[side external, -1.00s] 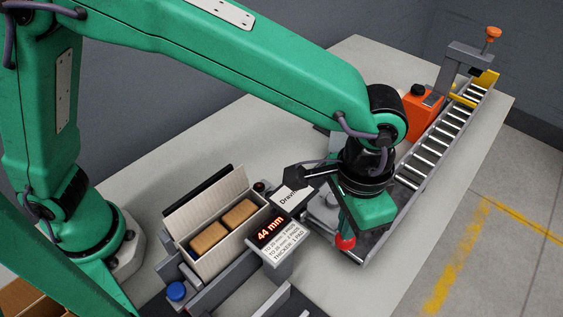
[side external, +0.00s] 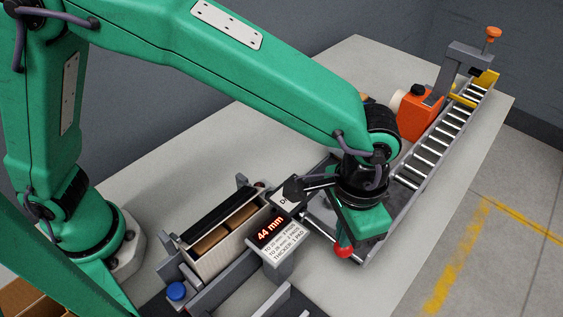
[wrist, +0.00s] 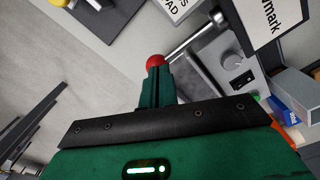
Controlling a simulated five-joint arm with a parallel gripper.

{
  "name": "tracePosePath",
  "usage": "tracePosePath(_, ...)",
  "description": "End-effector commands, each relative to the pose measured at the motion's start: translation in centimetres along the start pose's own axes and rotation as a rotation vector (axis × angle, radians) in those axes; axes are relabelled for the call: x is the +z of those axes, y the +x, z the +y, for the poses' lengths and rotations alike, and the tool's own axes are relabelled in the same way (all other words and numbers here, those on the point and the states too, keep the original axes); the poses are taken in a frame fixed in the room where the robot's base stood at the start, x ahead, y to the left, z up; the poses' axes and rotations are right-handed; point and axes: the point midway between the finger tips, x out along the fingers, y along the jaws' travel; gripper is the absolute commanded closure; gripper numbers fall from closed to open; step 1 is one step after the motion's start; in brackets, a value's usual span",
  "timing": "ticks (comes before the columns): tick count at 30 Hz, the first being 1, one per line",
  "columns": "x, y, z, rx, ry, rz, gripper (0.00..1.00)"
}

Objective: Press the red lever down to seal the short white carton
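The red lever shows by its round red knob (side external: 343,252), which sits at the fingertips of my gripper (side external: 349,238). In the wrist view the knob (wrist: 155,61) lies just past the green fingertips (wrist: 156,72), with a metal rod to its right. The fingers look shut together, with a thin seam between them; the knob is not between them. Whether they touch it is hard to tell. The short white carton (side external: 222,255) stands in the fixture at the left, with brown blocks partly visible inside. A dark bar (side external: 212,208) leans over its back side.
A display (side external: 270,230) reading "44 mm" stands right of the carton, above a printed card. A blue button (side external: 176,291) is at the front left. A roller conveyor (side external: 435,140) runs to the back right, beside an orange canister (side external: 419,115). The table behind the carton is clear.

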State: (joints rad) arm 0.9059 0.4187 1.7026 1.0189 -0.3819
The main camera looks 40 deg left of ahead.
Motion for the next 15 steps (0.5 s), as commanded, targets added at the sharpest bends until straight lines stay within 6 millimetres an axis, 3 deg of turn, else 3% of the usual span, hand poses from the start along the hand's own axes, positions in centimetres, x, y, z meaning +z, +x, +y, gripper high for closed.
tracePosePath(15,0.2,1.6,-0.1,-0.003,-0.001,-0.009,1.00)
